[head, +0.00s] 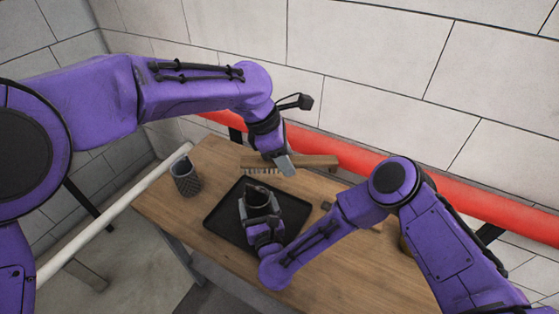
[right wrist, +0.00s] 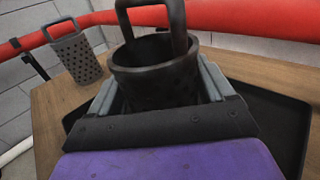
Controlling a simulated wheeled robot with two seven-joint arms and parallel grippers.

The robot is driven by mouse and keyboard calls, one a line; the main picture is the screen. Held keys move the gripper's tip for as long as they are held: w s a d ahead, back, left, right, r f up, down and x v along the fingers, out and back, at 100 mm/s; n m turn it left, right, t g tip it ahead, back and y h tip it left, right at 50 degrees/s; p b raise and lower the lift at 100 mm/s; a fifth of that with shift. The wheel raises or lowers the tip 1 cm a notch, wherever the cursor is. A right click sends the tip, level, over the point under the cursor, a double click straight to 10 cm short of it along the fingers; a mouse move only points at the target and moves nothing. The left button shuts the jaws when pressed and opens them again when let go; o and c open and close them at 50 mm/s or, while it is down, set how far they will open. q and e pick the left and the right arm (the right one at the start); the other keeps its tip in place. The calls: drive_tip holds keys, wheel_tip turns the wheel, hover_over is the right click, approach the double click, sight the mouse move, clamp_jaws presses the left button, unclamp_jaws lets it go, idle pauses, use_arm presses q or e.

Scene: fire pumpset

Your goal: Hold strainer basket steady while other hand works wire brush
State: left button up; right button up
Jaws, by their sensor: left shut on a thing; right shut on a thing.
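A dark perforated strainer basket (head: 258,197) with a loop handle is upright over the black tray (head: 220,222). My right gripper (head: 261,222) is shut on it; in the right wrist view the fingers flank the basket (right wrist: 155,80). I cannot tell whether its base touches the tray. The wire brush (head: 318,161) has a wooden handle and bristles at its left end, facing down. My left gripper (head: 284,163) is shut on the brush, just beyond the basket and above the tray's far edge. The bristles are apart from the basket.
A second, grey perforated basket (head: 185,181) stands on the wooden table (head: 160,212) left of the tray.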

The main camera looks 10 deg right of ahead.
use_arm(q)
wheel_tip(320, 180, down, 2)
drive_tip(key=shift+w+f, duration=0.1)
drive_tip(key=shift+w, duration=0.05)
use_arm(e)
drive_tip(key=shift+w, duration=0.15)
use_arm(q)
drive_tip(key=shift+w+a+f, duration=1.3)
drive_tip(key=shift+a+f, duration=0.6)
drive_tip(key=shift+f, duration=1)
drive_tip(key=shift+s+d, duration=1.35)
drive_tip(key=shift+d, duration=0.5)
drive_tip(key=shift+w+a, duration=1.35)
drive_tip(key=shift+a, duration=0.5)
drive_tip(key=shift+s+d, duration=1.35)
drive_tip(key=shift+d, duration=0.5)
drive_tip(key=shift+r, duration=4.1)
